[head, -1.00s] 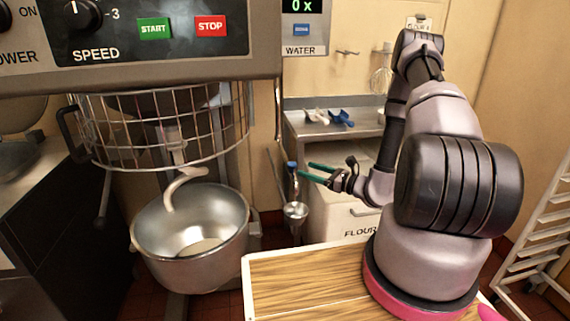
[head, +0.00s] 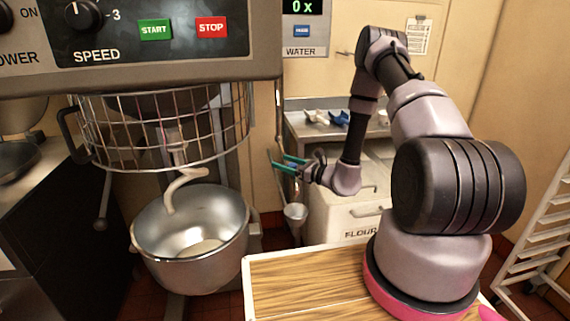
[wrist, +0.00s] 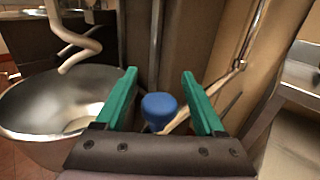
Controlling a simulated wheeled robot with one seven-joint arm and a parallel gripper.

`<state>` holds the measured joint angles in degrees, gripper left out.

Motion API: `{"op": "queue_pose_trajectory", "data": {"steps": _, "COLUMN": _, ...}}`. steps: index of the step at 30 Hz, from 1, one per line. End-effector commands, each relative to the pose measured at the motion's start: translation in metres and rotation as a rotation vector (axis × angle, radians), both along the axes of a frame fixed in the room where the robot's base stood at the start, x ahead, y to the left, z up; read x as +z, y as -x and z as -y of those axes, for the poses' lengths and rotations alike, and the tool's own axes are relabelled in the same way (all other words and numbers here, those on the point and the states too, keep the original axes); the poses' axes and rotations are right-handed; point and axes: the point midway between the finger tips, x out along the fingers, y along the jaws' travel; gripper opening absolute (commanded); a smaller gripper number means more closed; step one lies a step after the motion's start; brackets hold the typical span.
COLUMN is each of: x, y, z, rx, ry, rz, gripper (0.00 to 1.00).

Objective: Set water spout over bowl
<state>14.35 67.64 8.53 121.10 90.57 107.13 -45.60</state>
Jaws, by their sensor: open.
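The steel mixing bowl (head: 190,262) stands under the mixer's wire guard, with the hook hanging over it. In the wrist view the bowl (wrist: 28,140) is at the left. My gripper (head: 278,162) is to the right of the bowl, above its rim, with its green fingers pointing left. In the wrist view my gripper (wrist: 159,74) is open, with a blue knob (wrist: 159,106) between the fingers; whether it touches them I cannot tell. The knob looks like part of the water spout.
The wire guard (head: 165,125) and control panel (head: 190,30) overhang the bowl. A small metal cup (head: 295,212) hangs below my gripper. The flour bin (head: 345,222) and a steel counter (head: 330,128) with scoops are behind. A wooden tabletop (head: 310,280) is in front.

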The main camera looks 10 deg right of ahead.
Motion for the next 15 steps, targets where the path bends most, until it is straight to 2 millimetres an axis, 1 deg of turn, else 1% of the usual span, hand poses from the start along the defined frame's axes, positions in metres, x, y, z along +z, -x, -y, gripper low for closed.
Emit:
{"op": "queue_pose_trajectory", "data": {"steps": 1, "x": 0.0, "y": 0.0001, "z": 0.0001, "rx": 0.0, "ry": 0.0, "rz": 0.0, "gripper": 0.67}}
{"op": "queue_pose_trajectory", "data": {"steps": 2, "x": 0.0, "y": 0.0001, "z": 0.0001, "rx": 0.0, "ry": 0.0, "rz": 0.0, "gripper": 0.56}}
{"op": "queue_pose_trajectory", "data": {"steps": 3, "x": 0.0, "y": 0.0002, "z": 0.0001, "rx": 0.0, "ry": 0.0, "rz": 0.0, "gripper": 0.4}}
{"op": "queue_pose_trajectory", "data": {"steps": 5, "x": 0.0, "y": 0.0003, "z": 0.0001, "rx": 0.0, "ry": 0.0, "rz": 0.0, "gripper": 0.17}}
{"op": "queue_pose_trajectory", "data": {"steps": 6, "x": 0.0, "y": 0.0002, "z": 0.0002, "rx": 0.0, "ry": 0.0, "rz": 0.0, "gripper": 0.02}}
{"op": "queue_pose_trajectory", "data": {"steps": 7, "x": -0.0001, "y": 0.0004, "z": 0.0002, "rx": 0.0, "ry": 0.0, "rz": 0.0, "gripper": 0.0}}
{"op": "queue_pose_trajectory", "data": {"steps": 15, "x": -0.0002, "y": 0.0004, "z": 0.0003, "rx": 0.0, "ry": 0.0, "rz": -0.001, "gripper": 0.0}}
